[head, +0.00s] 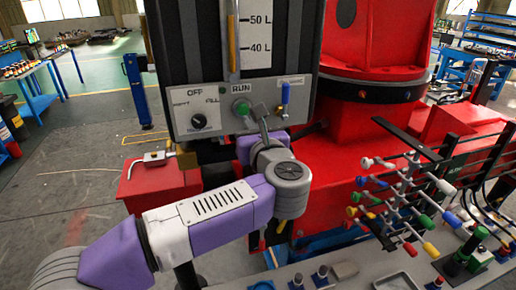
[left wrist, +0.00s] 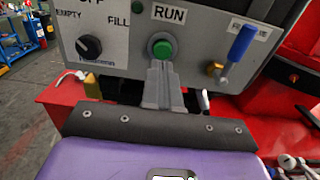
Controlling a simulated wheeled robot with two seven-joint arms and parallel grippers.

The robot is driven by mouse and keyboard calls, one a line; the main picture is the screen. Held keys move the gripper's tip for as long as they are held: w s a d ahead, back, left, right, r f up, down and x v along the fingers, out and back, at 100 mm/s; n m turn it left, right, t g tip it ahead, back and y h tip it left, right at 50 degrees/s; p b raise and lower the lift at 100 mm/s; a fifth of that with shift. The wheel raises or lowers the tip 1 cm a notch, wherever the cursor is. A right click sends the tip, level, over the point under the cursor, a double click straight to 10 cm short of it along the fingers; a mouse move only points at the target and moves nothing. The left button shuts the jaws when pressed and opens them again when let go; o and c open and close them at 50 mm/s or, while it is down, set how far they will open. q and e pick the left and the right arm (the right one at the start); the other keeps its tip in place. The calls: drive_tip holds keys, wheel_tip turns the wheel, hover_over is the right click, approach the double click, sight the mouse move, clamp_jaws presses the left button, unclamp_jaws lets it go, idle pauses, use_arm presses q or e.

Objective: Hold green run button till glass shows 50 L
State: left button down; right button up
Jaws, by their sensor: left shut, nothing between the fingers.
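The green run button (head: 241,107) sits under the RUN label on the grey control panel (head: 222,128); it also shows in the left wrist view (left wrist: 161,47). My left gripper (head: 251,121) is shut and empty. Its fingertips (left wrist: 160,66) are at the button's lower edge; I cannot tell whether they press it. The sight glass (head: 233,45) stands above the panel beside a white scale (head: 257,36) marked 50 L and 40 L. Its amber column seems to reach about the 50 L mark, but its exact top is unclear. My right gripper is out of view.
A black selector knob (left wrist: 89,46) is left of the button, and a blue-handled valve (left wrist: 240,45) is right of it. A red box (head: 160,184) with a metal hook lies below. Colourful-tipped rods (head: 405,200) stand at the right.

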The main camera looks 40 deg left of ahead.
use_arm(q)
drive_tip(key=v, duration=0.7)
drive_tip(key=shift+d+b, duration=0.4)
idle(0.6)
